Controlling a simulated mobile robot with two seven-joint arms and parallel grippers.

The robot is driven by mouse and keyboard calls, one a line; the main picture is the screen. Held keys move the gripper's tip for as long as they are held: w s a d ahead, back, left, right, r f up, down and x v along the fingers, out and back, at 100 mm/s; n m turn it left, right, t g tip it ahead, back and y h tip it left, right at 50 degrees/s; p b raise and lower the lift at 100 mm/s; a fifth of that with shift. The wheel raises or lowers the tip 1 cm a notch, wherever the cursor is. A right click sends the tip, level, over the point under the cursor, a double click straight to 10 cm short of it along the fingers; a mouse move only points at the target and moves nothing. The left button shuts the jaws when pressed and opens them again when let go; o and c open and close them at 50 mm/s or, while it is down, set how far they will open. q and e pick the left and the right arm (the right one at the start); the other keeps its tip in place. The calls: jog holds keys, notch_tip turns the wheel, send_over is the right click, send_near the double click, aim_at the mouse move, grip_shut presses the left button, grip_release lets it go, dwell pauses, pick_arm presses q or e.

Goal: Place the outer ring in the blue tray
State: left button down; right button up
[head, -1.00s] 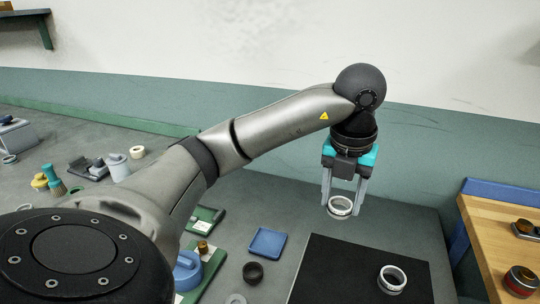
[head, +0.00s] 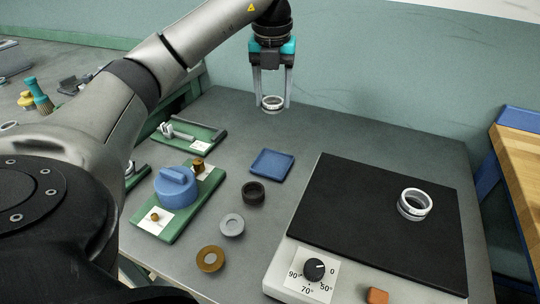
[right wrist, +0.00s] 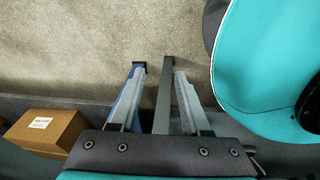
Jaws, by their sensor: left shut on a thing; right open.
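My left gripper (head: 272,98) is shut on a white and silver ring (head: 273,104) and holds it above the back part of the grey table. The blue tray (head: 271,165) is a small square on the table, below the held ring in the head view and apart from it. A second similar ring (head: 414,204) rests on the black plate at the right. I cannot tell from its look which of the two is the outer ring. My right gripper (right wrist: 158,72) shows in the right wrist view, open and empty, over a plain grey surface.
A hot plate with a black top (head: 375,215) and a dial (head: 314,270) fills the right front. A black ring (head: 253,193), grey ring (head: 232,225) and brass ring (head: 210,259) lie left of it. A green fixture (head: 193,202) holds a blue knob-like part. A cardboard box (right wrist: 45,131) shows in the right wrist view.

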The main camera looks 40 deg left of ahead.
pick_arm(q)
jog(key=b, duration=0.4)
send_over(273, 164)
jog(key=f, duration=1.2)
jog(key=shift+s+d, duration=0.1)
jog(key=shift+s, duration=0.15)
jog(key=shift+f+b, duration=0.55)
jog(key=shift+f, duration=1.65)
pick_arm(e)
jog(key=w+a+r, duration=0.6)
jog(key=w, duration=0.3)
jog(key=shift+a+y, duration=0.2)
jog(key=shift+y, duration=0.1)
jog(key=shift+w, duration=0.1)
pick_arm(q)
jog(key=shift+f, duration=0.2)
jog(key=shift+c, duration=2.4)
grip_release()
pick_arm(e)
jog(key=shift+w+r, duration=0.1)
jog(key=shift+r, duration=0.05)
pick_arm(q)
jog(key=shift+r, duration=0.1)
